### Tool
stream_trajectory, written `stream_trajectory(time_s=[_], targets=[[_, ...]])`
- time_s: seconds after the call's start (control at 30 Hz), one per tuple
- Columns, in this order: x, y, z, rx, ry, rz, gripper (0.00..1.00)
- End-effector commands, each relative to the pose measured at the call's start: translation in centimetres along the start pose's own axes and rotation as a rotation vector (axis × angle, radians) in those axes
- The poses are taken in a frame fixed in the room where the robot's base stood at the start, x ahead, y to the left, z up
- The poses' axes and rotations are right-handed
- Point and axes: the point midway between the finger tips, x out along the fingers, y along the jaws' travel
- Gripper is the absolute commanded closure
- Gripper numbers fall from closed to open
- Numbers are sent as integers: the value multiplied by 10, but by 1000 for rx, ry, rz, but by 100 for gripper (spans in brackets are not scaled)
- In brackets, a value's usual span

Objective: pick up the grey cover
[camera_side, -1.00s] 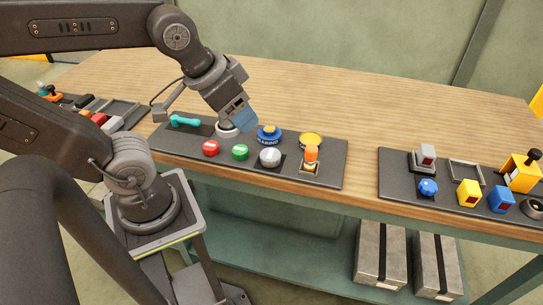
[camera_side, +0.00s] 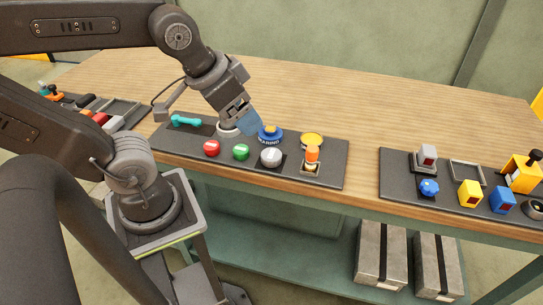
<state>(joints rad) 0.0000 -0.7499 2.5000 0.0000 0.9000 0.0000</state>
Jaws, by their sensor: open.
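My gripper (camera_side: 254,124) has blue fingers and hangs low over the back of the middle dark panel (camera_side: 335,158), just left of a blue round knob (camera_side: 270,134). It is open, and no object shows between its fingers. A grey domed piece (camera_side: 271,157) sits on a dark square at the front of this panel, to the right of and nearer than my gripper. It may be the grey cover. A grey block with a red face (camera_side: 426,157) stands on the right panel. A pale round base (camera_side: 229,130) is partly hidden behind my gripper.
Red (camera_side: 211,148) and green (camera_side: 241,152) buttons line the panel's front. A yellow disc (camera_side: 312,138) and an upright orange piece (camera_side: 312,155) stand at its right. A teal handle (camera_side: 186,121) lies at its left. The wooden table (camera_side: 400,110) behind is clear.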

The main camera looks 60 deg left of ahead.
Motion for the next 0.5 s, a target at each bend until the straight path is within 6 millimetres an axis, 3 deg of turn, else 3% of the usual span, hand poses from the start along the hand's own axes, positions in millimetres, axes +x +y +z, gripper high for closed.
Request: stream_trajectory(time_s=[0.33,0.5], targets=[[2,-1,-1,31,-8,-5,15],[18,-7,-8,330,-86,-43,15]])
